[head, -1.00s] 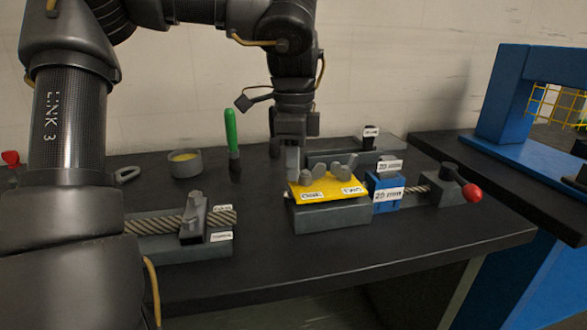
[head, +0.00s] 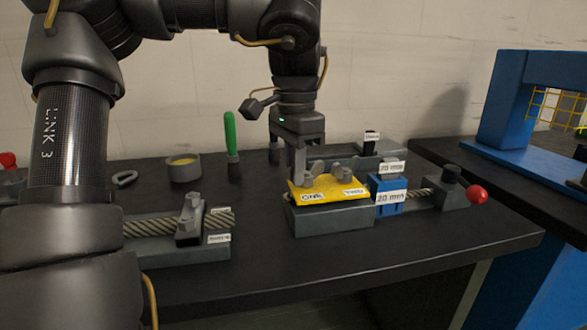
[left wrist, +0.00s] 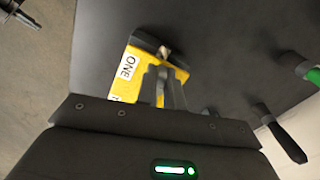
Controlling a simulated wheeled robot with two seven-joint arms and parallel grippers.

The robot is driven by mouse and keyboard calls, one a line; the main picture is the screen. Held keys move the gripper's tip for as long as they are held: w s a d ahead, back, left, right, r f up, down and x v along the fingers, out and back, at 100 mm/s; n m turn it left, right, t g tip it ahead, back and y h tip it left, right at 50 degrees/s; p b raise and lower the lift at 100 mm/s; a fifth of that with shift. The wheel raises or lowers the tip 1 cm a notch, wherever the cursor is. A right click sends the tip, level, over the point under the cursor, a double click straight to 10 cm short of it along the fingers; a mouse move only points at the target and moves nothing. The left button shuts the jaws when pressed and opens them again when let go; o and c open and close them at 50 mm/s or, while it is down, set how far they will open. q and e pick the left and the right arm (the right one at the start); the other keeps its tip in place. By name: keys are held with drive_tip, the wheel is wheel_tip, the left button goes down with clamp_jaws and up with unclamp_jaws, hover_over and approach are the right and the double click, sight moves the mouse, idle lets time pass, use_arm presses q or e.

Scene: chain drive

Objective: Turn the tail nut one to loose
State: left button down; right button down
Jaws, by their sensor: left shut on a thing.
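A yellow plate (head: 333,188) lies on a grey block in the middle of the bench in the head view, with a white label at each end. The tail nut one (head: 314,168) is the grey winged nut at the plate's left. A second winged nut (head: 343,173) stands at the plate's right. My left gripper (head: 300,172) points down and is shut on the tail nut one. In the left wrist view its grey fingers (left wrist: 162,88) are over the plate (left wrist: 126,77), near the label reading ONE. The fingers hide most of the nut there. My right gripper is out of view.
A blue block (head: 385,195) marked 20 mm and a red-knobbed lever (head: 476,194) stand right of the plate. A rope clamp (head: 190,222) is at the left. A green-handled tool (head: 231,135) and a grey cup (head: 184,168) are behind. The front bench is clear.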

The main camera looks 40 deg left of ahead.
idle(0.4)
use_arm(q)
drive_tip(key=c, duration=1.5)
unclamp_jaws()
drive_tip(key=shift+w+f, duration=0.1)
drive_tip(key=shift+w, duration=0.05)
